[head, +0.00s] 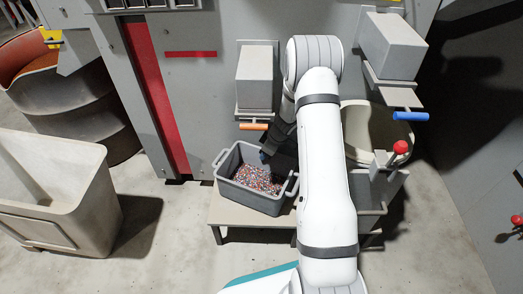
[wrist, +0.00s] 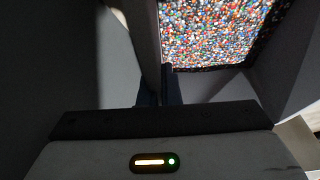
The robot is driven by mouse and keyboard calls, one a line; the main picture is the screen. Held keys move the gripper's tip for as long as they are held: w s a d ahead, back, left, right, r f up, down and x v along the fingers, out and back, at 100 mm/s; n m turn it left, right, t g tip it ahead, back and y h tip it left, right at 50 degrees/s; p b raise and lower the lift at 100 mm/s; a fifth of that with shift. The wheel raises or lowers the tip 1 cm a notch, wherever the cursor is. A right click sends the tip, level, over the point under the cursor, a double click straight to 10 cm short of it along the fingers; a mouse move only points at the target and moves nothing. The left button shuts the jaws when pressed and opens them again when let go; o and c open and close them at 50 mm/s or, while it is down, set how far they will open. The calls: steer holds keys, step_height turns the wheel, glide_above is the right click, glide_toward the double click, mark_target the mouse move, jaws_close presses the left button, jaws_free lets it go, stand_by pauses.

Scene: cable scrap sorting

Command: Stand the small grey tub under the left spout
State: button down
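The small grey tub (head: 229,187) holds multicoloured granules. It is at the low bench, just in front of and below the left spout (head: 256,78), which has an orange handle (head: 253,127). Whether the tub rests on the bench or hangs slightly above it, I cannot tell. My gripper (head: 265,156) is at the tub's far rim. In the wrist view, my gripper's dark fingers (wrist: 160,92) sit on either side of the tub wall (wrist: 147,30) and look closed on it. The granules show right of that wall.
The low bench (head: 228,217) is under the tub. The right spout (head: 393,48) has a blue handle (head: 410,117), with a large pale bin (head: 358,125) below it and a red knob (head: 400,147) nearby. A big beige bin (head: 75,205) stands at left. Floor in front is clear.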

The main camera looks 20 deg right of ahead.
steer(key=shift+w+d+f, duration=0.1)
steer(key=shift+w, duration=0.15)
steer(key=shift+f, duration=0.15)
steer(key=c, duration=1.6)
jaws_free()
steer(key=shift+s, duration=0.1)
steer(key=shift+c, duration=0.2)
steer(key=p+v, duration=0.2)
steer(key=v, duration=0.5)
steer(key=shift+r+p, duration=0.35)
steer(key=shift+p, duration=0.05)
steer(key=shift+s+d, duration=0.1)
